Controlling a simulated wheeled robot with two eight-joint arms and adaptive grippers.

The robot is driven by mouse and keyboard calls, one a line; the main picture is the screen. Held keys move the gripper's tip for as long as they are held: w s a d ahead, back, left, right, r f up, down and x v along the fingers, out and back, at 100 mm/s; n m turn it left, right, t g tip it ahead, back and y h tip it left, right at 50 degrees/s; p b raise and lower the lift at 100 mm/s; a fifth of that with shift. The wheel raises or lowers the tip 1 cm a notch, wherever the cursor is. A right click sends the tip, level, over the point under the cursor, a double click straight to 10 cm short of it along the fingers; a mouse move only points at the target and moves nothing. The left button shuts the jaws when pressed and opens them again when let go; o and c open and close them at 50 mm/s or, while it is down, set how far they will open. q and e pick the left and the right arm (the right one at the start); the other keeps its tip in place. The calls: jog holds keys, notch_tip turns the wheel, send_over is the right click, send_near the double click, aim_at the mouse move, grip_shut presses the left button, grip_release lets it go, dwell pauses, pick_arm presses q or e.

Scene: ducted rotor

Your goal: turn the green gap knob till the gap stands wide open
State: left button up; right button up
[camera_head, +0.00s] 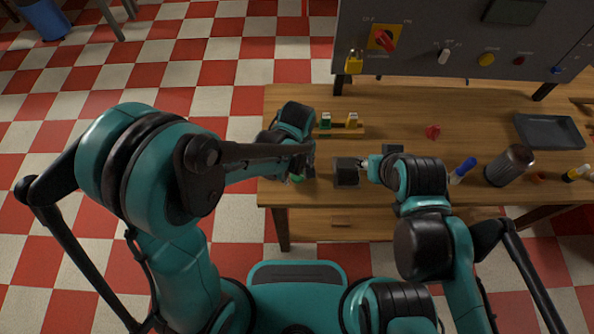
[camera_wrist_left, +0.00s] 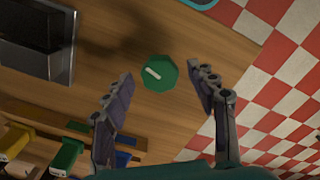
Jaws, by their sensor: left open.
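The green gap knob (camera_wrist_left: 158,73) is a faceted round knob with a white pointer line, lying on the wooden table. In the head view only a bit of the green knob (camera_head: 298,178) shows below my left gripper (camera_head: 306,160). In the left wrist view my left gripper (camera_wrist_left: 160,70) is open, one finger on each side of the knob, with clear space on both sides and no visible contact. A dark box (camera_head: 346,172) stands right of the knob. My right gripper (camera_head: 372,167) is beside that box; its fingers are too small to read.
A wooden rack (camera_head: 340,131) with green and yellow pieces stands behind the knob. A grey switch panel (camera_head: 420,55) rises at the back. A red knob (camera_head: 433,131), a blue-handled tool (camera_head: 463,170), a dark cylinder (camera_head: 510,165) and a tray (camera_head: 548,131) are to the right.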

pick_arm(q)
jog(key=c, duration=1.2)
jog(key=shift+o, duration=0.2)
jog(key=shift+m, duration=0.4)
jog(key=m+b, duration=0.1)
jog(key=m, duration=0.4)
jog(key=shift+m, duration=0.3)
jog(key=m+b, duration=0.1)
jog(key=m, duration=0.4)
jog(key=shift+m, duration=0.7)
jog(key=o, duration=1.2)
jog(key=shift+c, duration=0.2)
